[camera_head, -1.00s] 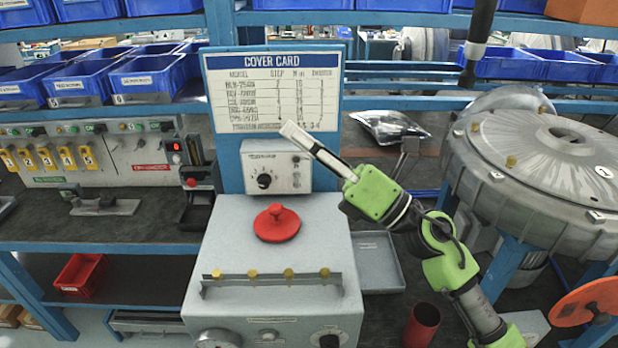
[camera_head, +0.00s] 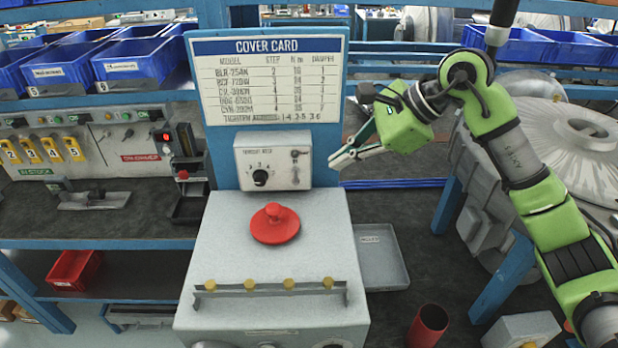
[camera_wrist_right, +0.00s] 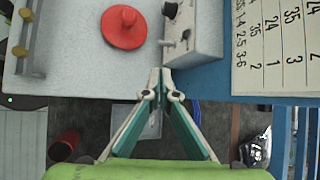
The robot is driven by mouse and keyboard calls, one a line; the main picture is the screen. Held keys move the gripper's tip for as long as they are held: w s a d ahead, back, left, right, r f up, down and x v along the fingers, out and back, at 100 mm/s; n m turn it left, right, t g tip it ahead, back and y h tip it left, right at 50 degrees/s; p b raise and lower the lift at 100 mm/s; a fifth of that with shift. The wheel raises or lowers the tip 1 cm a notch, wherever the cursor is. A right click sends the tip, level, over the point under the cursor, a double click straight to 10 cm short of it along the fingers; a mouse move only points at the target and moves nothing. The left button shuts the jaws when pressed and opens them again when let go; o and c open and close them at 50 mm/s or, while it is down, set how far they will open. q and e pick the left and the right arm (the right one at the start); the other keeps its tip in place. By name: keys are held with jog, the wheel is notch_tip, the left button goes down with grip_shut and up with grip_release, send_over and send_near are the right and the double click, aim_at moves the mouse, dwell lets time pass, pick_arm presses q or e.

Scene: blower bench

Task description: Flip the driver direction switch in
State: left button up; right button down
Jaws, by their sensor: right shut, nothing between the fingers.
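The small grey control box (camera_head: 272,160) stands below the cover card at the back of the grey cabinet. Its face has a black dial (camera_head: 260,177) on the left and a small switch (camera_head: 295,154) at upper right; I cannot tell which way the switch is set. In the right wrist view the box (camera_wrist_right: 205,38) lies just beyond the fingertips, with small dark controls on its face. My right gripper (camera_head: 338,161) is shut and empty, just to the right of the box and apart from it. It also shows in the wrist view (camera_wrist_right: 160,82). My left gripper is out of view.
The cover card (camera_head: 268,85) rises behind the box. A red knob (camera_head: 275,223) sits on the grey cabinet (camera_head: 225,245) in front. A grey tray (camera_head: 385,275) and a red cylinder (camera_head: 427,325) are to the right. A large round metal housing (camera_head: 570,140) stands further right.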

aim_at(296, 177)
jog(key=shift+s, duration=0.1)
jog(key=p+x, duration=0.3)
jog(key=x, duration=0.6)
jog(key=shift+a+r, duration=0.1)
jog(key=shift+a, duration=0.1)
jog(key=shift+a+f+p, duration=0.25)
jog(key=shift+f+p, duration=0.1)
jog(key=shift+f, duration=0.1)
